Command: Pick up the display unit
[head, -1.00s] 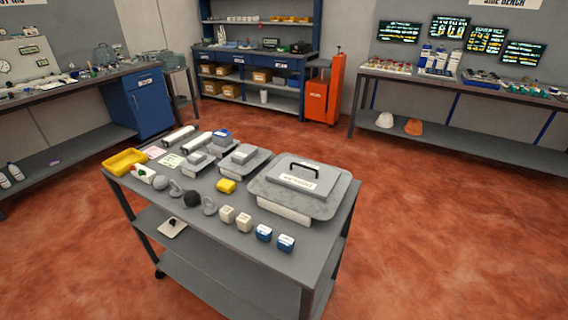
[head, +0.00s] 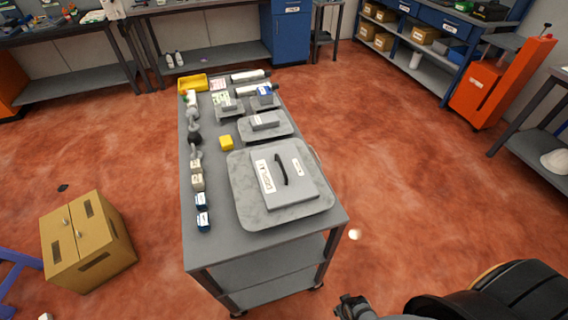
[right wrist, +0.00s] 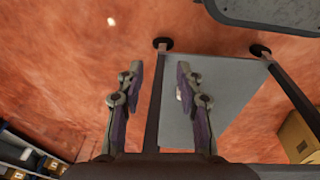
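A large flat grey unit with a black handle (head: 303,184) sits on a wide grey slab (head: 245,206) at the near end. Smaller grey blocks on plates (head: 265,122) (head: 229,104) and a blue-topped piece (head: 264,90) stand farther back. My right gripper shows in part at the bottom of the head view (head: 352,305), apart from the cart. In the right wrist view it is open and empty (right wrist: 160,68). My left gripper is out of view.
A tan cabinet (head: 86,242) stands on the floor at left. An orange cabinet (head: 498,85) stands at right.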

